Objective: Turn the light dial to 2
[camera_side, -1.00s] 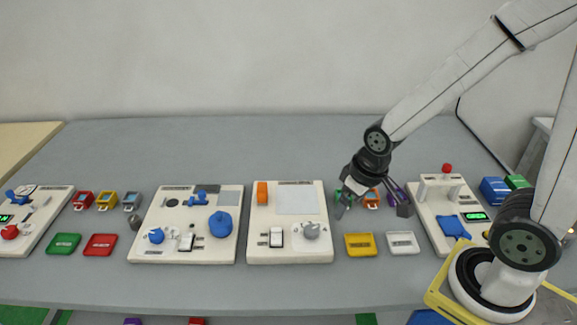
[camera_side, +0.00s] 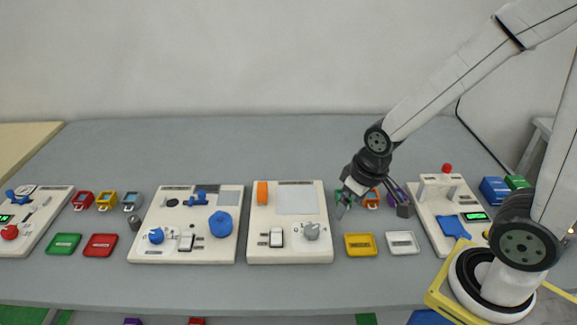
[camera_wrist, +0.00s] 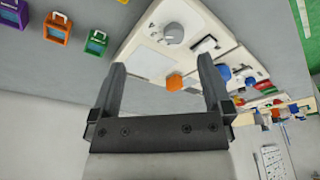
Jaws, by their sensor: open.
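A grey dial (camera_side: 311,231) sits at the front right of the middle white panel (camera_side: 258,215), which also carries a pale square plate (camera_side: 297,198). Its scale is too small to read in the side view. In the wrist view the grey dial (camera_wrist: 172,33) shows beyond my fingertips, with marks around it that I cannot make out. A blue dial (camera_side: 156,236) and a red dial (camera_side: 10,232) sit on panels farther left. My gripper (camera_side: 373,208) is open and empty above the table, to the right of the middle panel; it also shows in the wrist view (camera_wrist: 160,66).
The middle panel also has a white rocker switch (camera_side: 276,237) and an orange block (camera_side: 262,193). A yellow tray (camera_side: 360,245) and a white tray (camera_side: 403,243) lie in front of my gripper. A panel with a red button (camera_side: 447,168) stands to the right. The back of the table is clear.

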